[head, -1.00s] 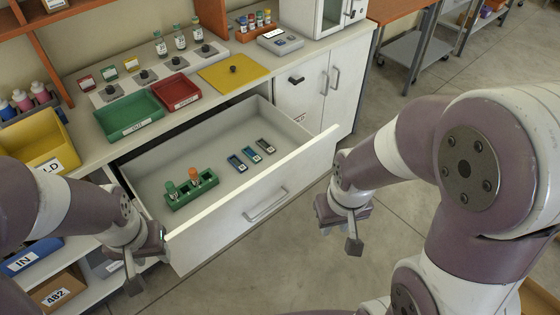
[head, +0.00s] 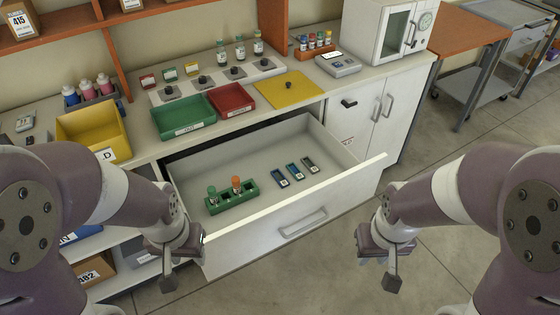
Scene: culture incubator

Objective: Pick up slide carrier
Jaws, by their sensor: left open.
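Three small flat slide carriers lie in a row on the floor of the open drawer (head: 240,165). The left one (head: 279,177) and middle one (head: 295,172) are dark with blue, and the right one (head: 310,165) is dark grey. My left gripper (head: 180,258) is open at the drawer's front left corner, outside it and apart from the carriers. My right gripper (head: 386,264) hangs over the floor to the right of the drawer front, with nothing seen in it. Its jaw opening is not clear.
A green rack (head: 233,201) with two vials, green-capped and orange-capped, stands in the drawer left of the carriers. The counter above holds a green tray (head: 184,118), a red tray (head: 232,100), a yellow mat (head: 283,90) and a yellow bin (head: 92,130). The drawer's right side is clear.

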